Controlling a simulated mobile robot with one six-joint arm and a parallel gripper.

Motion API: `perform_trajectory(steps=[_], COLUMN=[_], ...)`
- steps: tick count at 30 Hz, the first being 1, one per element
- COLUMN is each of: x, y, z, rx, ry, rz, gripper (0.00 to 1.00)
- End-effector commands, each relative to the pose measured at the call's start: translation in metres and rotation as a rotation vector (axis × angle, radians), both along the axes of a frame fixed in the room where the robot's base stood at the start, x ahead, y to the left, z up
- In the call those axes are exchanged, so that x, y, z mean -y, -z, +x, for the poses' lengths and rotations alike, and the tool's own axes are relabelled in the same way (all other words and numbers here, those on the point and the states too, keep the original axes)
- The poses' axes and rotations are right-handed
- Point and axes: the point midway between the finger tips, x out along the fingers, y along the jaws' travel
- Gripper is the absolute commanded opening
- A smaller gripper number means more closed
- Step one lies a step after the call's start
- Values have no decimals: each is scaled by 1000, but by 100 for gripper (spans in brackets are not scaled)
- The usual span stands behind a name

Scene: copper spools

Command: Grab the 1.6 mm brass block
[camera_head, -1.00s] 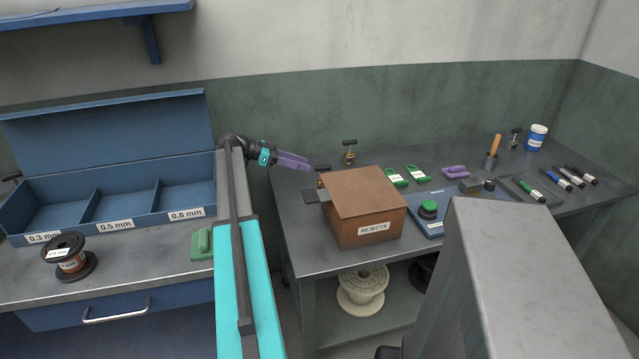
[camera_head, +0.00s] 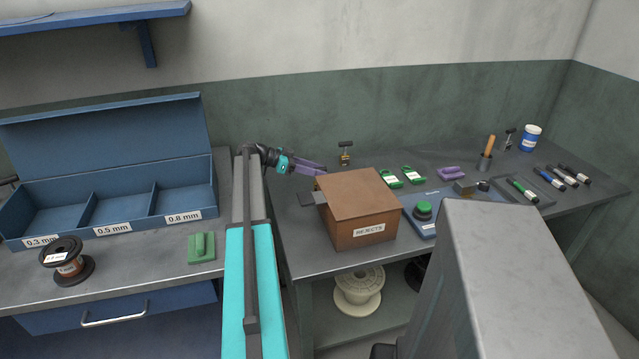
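A small brass block (camera_head: 345,159) with a dark T-shaped handle stands near the back wall on the right bench. I cannot read any size on it. My gripper (camera_head: 322,170), with purple fingers, reaches in from the left, low over the bench behind the brown box's back left corner. It is left of this brass block and apart from it. The fingers are seen side-on, so I cannot tell their opening or whether anything is between them. The spot at the fingertips is partly hidden by the fingers and the box.
The brown REJECTS box (camera_head: 360,212) stands just in front of my gripper. Green tags (camera_head: 412,175), a purple piece (camera_head: 451,174) and a blue tray (camera_head: 424,222) lie to the right. Another dark T-handle (camera_head: 510,137) stands far right. A blue compartment box (camera_head: 120,205) is left.

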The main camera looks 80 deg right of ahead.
Motion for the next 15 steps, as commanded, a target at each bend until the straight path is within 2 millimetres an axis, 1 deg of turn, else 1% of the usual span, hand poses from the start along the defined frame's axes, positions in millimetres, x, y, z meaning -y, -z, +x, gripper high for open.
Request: perform_trajectory(steps=[11, 15], x=[1, 4], y=[1, 3], z=[-2, -9], rx=[0, -1], ry=[1, 2], rz=[0, 2], gripper=[39, 39])
